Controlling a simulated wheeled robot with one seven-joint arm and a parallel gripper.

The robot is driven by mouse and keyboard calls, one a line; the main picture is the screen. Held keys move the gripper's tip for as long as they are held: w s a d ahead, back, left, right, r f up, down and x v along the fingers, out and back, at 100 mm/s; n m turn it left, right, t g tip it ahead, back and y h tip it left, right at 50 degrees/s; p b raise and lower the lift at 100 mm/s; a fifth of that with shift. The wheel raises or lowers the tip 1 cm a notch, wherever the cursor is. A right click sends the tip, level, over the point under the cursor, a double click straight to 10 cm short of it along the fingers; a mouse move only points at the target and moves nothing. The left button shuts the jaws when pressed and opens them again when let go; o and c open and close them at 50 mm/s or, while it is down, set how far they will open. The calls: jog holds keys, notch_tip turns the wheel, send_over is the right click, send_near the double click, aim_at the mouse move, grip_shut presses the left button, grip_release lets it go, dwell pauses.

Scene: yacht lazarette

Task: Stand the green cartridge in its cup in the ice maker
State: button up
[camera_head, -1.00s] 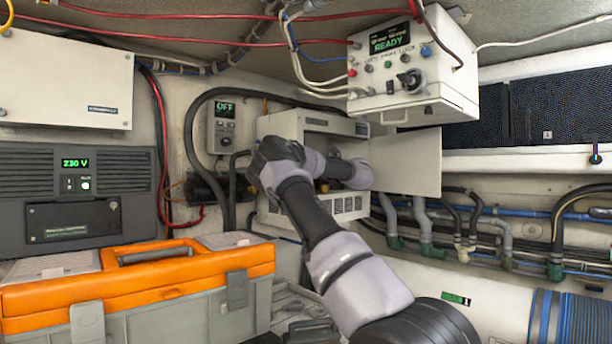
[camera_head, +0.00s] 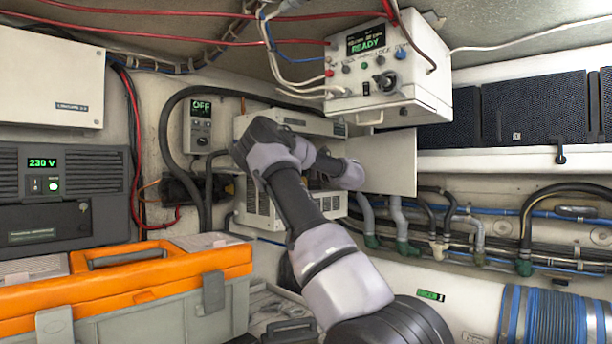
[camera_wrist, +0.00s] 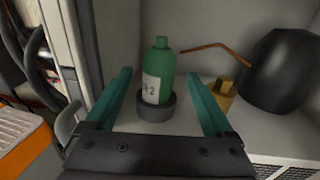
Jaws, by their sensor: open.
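The green cartridge (camera_wrist: 163,62) is a green bottle with a white label, in the wrist view. It stands roughly upright with its base in a dark round cup (camera_wrist: 157,113) on a pale floor inside the ice maker. My gripper (camera_wrist: 157,75) is open, its two teal fingers on either side of the cartridge with gaps between. In the head view the ice maker (camera_head: 330,205) is the white box with vents at the back wall, its door (camera_head: 388,165) swung open to the right. My arm hides the gripper, cartridge and cup there.
In the wrist view, a brass fitting (camera_wrist: 222,92), a copper tube (camera_wrist: 217,47) and a black rounded vessel (camera_wrist: 282,70) are right of the cup. In the head view, an orange toolbox (camera_head: 130,275) stands at front left, and a control box (camera_head: 385,100) hangs above the door.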

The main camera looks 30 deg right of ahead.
jog(key=v, duration=0.7)
jog(key=s+a+f+n+g+y, duration=0.3)
jog(key=s+a+n+g, duration=0.75)
jog(key=s+a, duration=1.1)
jog(key=s+a+f+n+h, duration=0.1)
jog(key=s+a+n+h, duration=0.1)
jog(key=s+n, duration=0.3)
jog(key=s+a+f+n+t+h, duration=0.1)
jog(key=s+a+f+n+h, duration=0.1)
jog(key=s+n+h, duration=0.2)
jog(key=s+a+f+n+h, duration=0.1)
jog(key=s+f+n+h, duration=0.1)
jog(key=s+n, duration=0.5)
jog(key=shift+s+a+t+h, duration=0.35)
jog(key=shift+s+a+h, duration=0.05)
jog(key=shift+s+h, duration=0.2)
